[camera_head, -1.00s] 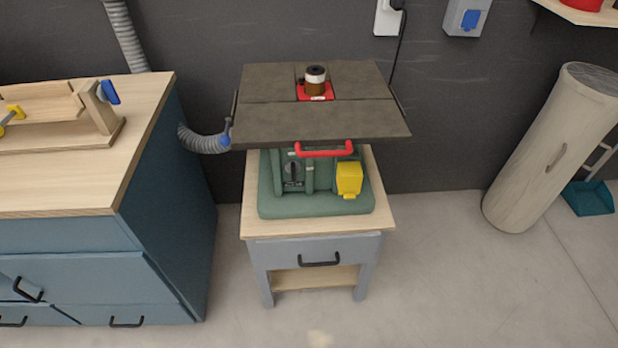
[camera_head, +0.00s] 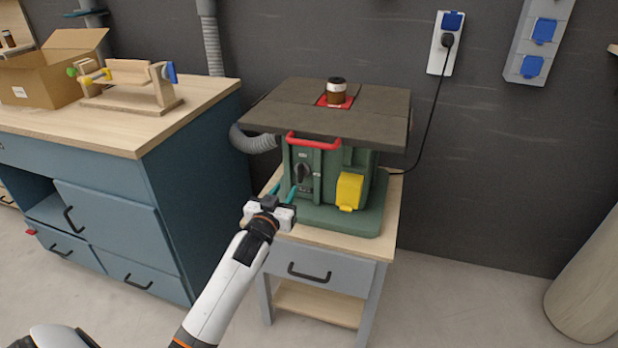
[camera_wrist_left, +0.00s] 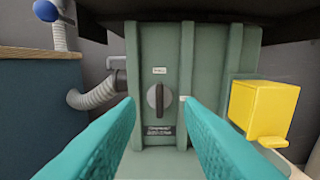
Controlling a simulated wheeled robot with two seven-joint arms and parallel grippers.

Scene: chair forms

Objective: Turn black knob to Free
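The black knob (camera_head: 302,172) is on the front of the green machine (camera_head: 362,212), below its dark tabletop. In the left wrist view the knob (camera_wrist_left: 158,98) sits near the middle, its grip bar about upright, with a small label above and a dark plate below; the lettering is too small to read surely. My left gripper (camera_head: 283,190) is in front of the machine, just short of the knob. Its teal fingers (camera_wrist_left: 160,125) are spread on either side of the knob's line, open and empty, not touching it. My right gripper is not in view.
A yellow box (camera_head: 349,190) sticks out right of the knob. A red handle (camera_head: 314,144) hangs at the tabletop's front edge. The machine stands on a small stand with a drawer (camera_head: 325,265). A blue workbench (camera_head: 200,190) and a grey hose (camera_head: 252,142) are at left.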

